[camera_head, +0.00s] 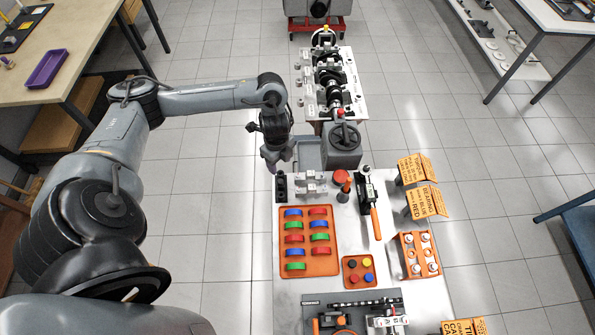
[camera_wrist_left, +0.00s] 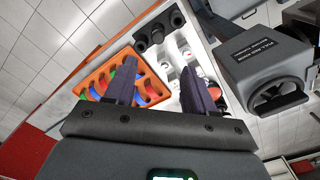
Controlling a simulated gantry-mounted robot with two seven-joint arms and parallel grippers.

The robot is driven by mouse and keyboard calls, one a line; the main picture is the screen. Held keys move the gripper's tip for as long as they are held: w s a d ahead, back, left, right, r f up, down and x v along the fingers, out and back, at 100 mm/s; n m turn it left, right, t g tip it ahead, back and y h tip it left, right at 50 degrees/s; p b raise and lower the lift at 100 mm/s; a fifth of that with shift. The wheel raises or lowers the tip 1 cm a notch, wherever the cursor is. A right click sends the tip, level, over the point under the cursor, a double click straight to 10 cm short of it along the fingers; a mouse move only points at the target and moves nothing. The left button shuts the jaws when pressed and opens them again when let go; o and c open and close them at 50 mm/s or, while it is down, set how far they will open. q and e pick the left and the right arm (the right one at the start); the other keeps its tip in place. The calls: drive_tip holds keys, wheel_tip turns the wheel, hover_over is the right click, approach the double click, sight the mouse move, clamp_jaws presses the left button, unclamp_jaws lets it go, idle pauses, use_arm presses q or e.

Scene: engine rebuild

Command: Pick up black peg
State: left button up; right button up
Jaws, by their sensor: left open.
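A small orange tray (camera_head: 347,282) near the middle of the work table in the head view holds several small round coloured pegs. One of them looks dark, but it is too small for me to be sure that it is the black peg. My left gripper (camera_head: 278,162) hangs above the far left end of the table, well away from this tray. Its two dark fingers, in the left wrist view (camera_wrist_left: 159,66), are apart with nothing held between them. My right gripper is not in view.
A larger orange tray (camera_head: 308,272) holds red, green and blue curved pieces. A black block (camera_head: 281,187) with round openings stands below my left gripper. A grey machine (camera_head: 342,158) is to its right. Folded orange signs (camera_head: 417,169) line the right edge.

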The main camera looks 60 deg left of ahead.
use_arm(q)
drive_tip(key=b, duration=0.2)
hover_over(280, 181)
wheel_tip(280, 181, down, 5)
drive_tip(key=shift+w+r, duration=0.1)
drive_tip(key=shift+r, duration=0.1)
drive_tip(key=shift+w+f, duration=0.1)
drive_tip(key=shift+f, duration=3)
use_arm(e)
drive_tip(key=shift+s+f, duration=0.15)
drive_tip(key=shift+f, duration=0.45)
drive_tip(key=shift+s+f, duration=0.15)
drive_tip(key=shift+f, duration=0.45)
use_arm(q)
clamp_jaws()
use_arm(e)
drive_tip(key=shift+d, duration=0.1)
